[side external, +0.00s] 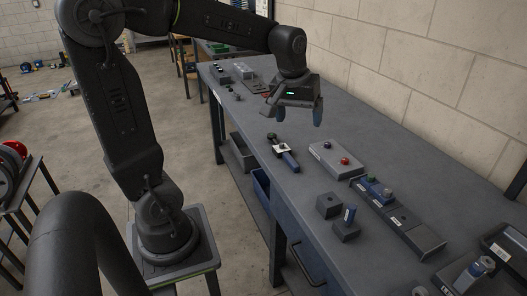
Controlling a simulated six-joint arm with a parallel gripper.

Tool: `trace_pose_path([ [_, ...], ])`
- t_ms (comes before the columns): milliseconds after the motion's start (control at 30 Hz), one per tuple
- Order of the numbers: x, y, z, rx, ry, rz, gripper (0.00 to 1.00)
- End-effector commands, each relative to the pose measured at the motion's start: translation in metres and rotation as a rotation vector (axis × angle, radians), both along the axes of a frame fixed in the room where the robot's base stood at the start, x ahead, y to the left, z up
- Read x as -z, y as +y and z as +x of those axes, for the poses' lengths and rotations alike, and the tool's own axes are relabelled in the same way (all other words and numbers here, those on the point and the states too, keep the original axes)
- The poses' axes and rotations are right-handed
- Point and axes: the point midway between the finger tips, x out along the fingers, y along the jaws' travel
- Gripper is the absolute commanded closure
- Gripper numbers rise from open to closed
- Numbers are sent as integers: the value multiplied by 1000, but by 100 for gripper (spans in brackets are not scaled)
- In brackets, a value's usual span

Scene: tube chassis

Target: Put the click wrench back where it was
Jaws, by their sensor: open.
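A tool with a blue handle, a pale middle and a dark head (289,159) lies on the grey workbench (235,122). It looks like the click wrench, but it is too small to be sure. My gripper (294,113) hangs above the bench, farther back than this tool and apart from it. Its fingers are spread with blue tips, and nothing shows between them.
Dark blocks (328,206) and a long holder with small parts (412,230) stand nearer. Small parts (242,72) sit at the far end. A block wall borders the right.

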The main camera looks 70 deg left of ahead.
Motion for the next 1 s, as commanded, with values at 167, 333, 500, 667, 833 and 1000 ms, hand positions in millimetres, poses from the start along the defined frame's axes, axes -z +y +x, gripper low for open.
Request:
trace_pose_path([
  [167,-12,-64,-62,339,-98,85,17],
  [333,-5,-96,-108,584,-168,154,17],
  [500,2,-108,-130,703,-204,189,17],
  [667,4,-109,-134,724,-208,195,17],
  [833,4,-109,-133,721,-208,195,17],
  [1000,4,-109,-133,720,-208,195,17],
])
